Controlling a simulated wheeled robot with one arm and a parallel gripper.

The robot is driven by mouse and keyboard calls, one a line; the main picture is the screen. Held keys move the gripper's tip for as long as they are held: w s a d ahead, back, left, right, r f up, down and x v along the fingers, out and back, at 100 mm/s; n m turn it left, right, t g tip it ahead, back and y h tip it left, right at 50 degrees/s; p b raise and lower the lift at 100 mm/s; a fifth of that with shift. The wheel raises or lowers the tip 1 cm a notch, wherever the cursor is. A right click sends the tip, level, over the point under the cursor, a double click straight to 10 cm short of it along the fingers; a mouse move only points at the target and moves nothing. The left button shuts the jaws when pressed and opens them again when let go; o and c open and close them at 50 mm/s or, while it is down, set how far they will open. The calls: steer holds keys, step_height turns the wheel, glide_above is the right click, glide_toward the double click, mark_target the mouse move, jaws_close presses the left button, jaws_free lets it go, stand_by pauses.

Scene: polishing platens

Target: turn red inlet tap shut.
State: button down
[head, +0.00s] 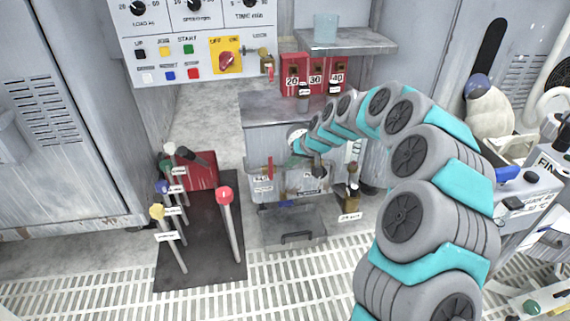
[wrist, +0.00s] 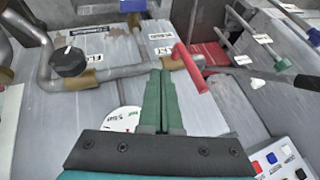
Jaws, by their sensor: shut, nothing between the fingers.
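The red inlet tap is a red lever on a brass fitting of a pipe. In the wrist view the red lever (wrist: 190,68) lies just right of the fingertips, slanting across the pipe. In the head view the red lever (head: 270,168) stands near upright on the front of the grey unit below the bench. My gripper (wrist: 161,75) has its two green fingers together with nothing between them. Its tips are close to the lever; I cannot tell whether they touch it. In the head view my gripper is small and partly hidden by my arm.
A black round knob (wrist: 70,62) sits on the same pipe to the left. Levers with coloured knobs, one red (head: 224,195), rise from a dark mat at left. A control panel (head: 195,45) hangs above. Red numbered lockboxes (head: 315,75) stand on the bench.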

steer(key=p+v, duration=0.1)
steer(key=v, duration=0.9)
steer(key=s+d+r+g+h+p, duration=0.15)
steer(key=s+r, duration=0.25)
steer(key=s, duration=0.5)
steer(key=s+d+r+g+p, duration=0.1)
steer(key=s+r+p, duration=0.2)
steer(key=s+r, duration=0.35)
steer(key=s+d+m+g+h+p, duration=0.1)
steer(key=s+d, duration=0.3)
steer(key=s, duration=0.6)
steer(key=s+d+r+g+h+p, duration=0.1)
steer(key=s+d, duration=0.3)
steer(key=s, duration=0.7)
steer(key=s+d+m+g+h+p, duration=0.1)
steer(key=s+d+h+p, duration=0.1)
steer(key=s, duration=0.9)
steer(key=d+p, duration=0.1)
steer(key=d, duration=0.1)
steer(key=shift+d+r+m+g, duration=0.3)
steer(key=shift+r+g, duration=0.05)
steer(key=shift+r, duration=0.05)
steer(key=c, duration=1.6)
jaws_free()
